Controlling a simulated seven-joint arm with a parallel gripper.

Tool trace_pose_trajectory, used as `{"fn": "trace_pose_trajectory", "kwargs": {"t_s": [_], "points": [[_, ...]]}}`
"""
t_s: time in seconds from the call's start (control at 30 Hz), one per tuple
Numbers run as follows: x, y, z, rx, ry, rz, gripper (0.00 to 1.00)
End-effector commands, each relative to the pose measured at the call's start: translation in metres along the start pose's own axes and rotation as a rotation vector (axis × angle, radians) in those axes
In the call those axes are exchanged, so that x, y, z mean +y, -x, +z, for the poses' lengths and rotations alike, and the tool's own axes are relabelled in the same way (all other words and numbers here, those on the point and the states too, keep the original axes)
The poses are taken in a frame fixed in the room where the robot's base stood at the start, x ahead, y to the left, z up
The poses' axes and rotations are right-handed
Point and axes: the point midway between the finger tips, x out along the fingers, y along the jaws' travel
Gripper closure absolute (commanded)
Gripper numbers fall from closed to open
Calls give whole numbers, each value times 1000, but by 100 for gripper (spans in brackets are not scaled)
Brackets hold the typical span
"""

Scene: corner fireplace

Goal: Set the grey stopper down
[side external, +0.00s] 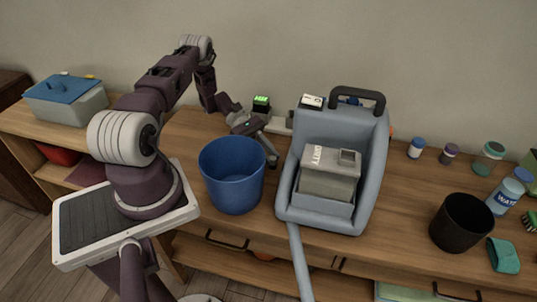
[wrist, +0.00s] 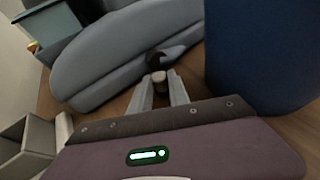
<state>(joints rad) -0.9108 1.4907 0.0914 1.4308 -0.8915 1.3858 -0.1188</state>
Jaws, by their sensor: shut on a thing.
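My gripper (wrist: 160,92) is shut on a small pale-grey piece (wrist: 160,77), which I take to be the grey stopper, between its fingertips in the wrist view. A dark rounded piece (wrist: 156,61) shows just beyond it; I cannot tell whether it belongs to the stopper. In the side view my gripper (side external: 271,156) points down between the blue bucket and the grey-blue machine. The stopper is not distinguishable there. I cannot tell whether it touches the wooden top.
The blue bucket (side external: 232,180) stands close on the left of my gripper, and the grey-blue machine (side external: 375,165) close on the right. Jars and a black cup (side external: 461,222) stand far right. Bare wood (side external: 405,185) lies between machine and cup.

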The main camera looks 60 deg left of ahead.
Motion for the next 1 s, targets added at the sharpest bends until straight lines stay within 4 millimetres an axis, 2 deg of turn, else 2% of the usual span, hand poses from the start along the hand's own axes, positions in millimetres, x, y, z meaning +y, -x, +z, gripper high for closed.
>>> {"fn": "trace_pose_trajectory", "kwargs": {"t_s": [0.07, 0.1, 0.2, 0.57, 0.67, 0.9, 1.0], "points": [[0, -1, -2, 0, 0, 0, 100], [0, -1, -2, 0, 0, 0, 74], [0, -1, -2, 0, 0, 0, 57], [0, 3, 1, 0, 0, 1, 57], [1, 21, 0, 1, -2, 4, 57], [0, 86, -1, 3, -1, 3, 57], [0, 105, -1, 1, 0, 2, 57]]}}
